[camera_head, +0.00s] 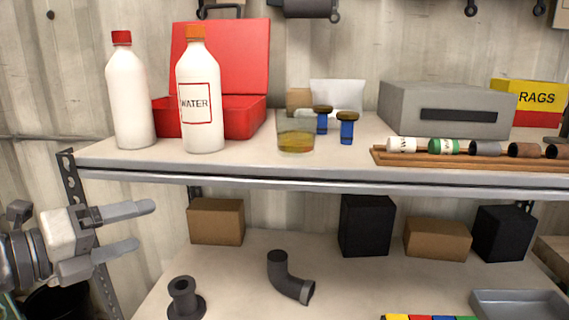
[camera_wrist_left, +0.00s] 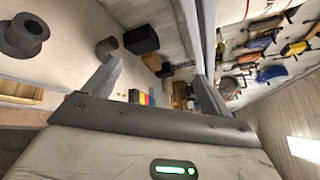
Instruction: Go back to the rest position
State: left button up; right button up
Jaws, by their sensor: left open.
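My left gripper (camera_head: 148,228) is at the left, in front of the left end of the shelf unit and a little below the upper shelf's edge. Its two fingers are apart with nothing between them. In the left wrist view the open fingers (camera_wrist_left: 152,90) also show, empty. My right gripper is not in view. On the upper shelf (camera_head: 320,178) stand a white bottle with a red cap (camera_head: 130,100), a bottle labelled WATER (camera_head: 200,105) with an orange cap, and a glass (camera_head: 296,133) with yellowish liquid in the bottom.
An open red box (camera_head: 235,60), blue-stemmed items (camera_head: 347,130), a grey box (camera_head: 440,108) and a wooden rack (camera_head: 470,158) share the upper shelf. A pipe elbow (camera_head: 287,280), a flanged spool (camera_head: 184,300) and boxes (camera_head: 216,222) sit on the lower shelf. A metal upright (camera_head: 85,225) stands near my left gripper.

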pick_arm(q)
jog(key=s+d+f+n, duration=0.1)
jog(key=d+f+n, duration=0.2)
jog(key=f+n, duration=0.3)
jog(key=d+f+n, duration=0.3)
jog(key=f, duration=0.5)
jog(key=s+d+f+n+g+y, duration=0.1)
jog(key=s+d+f+n+y, duration=0.1)
jog(key=s+f+n, duration=0.5)
jog(key=s+d+f+n+g+y, duration=0.1)
jog(key=s+f+n+y, duration=0.3)
jog(key=f+n, duration=0.9)
jog(key=s+d+f, duration=0.1)
jog(key=s, duration=0.2)
jog(key=shift+f, duration=0.2)
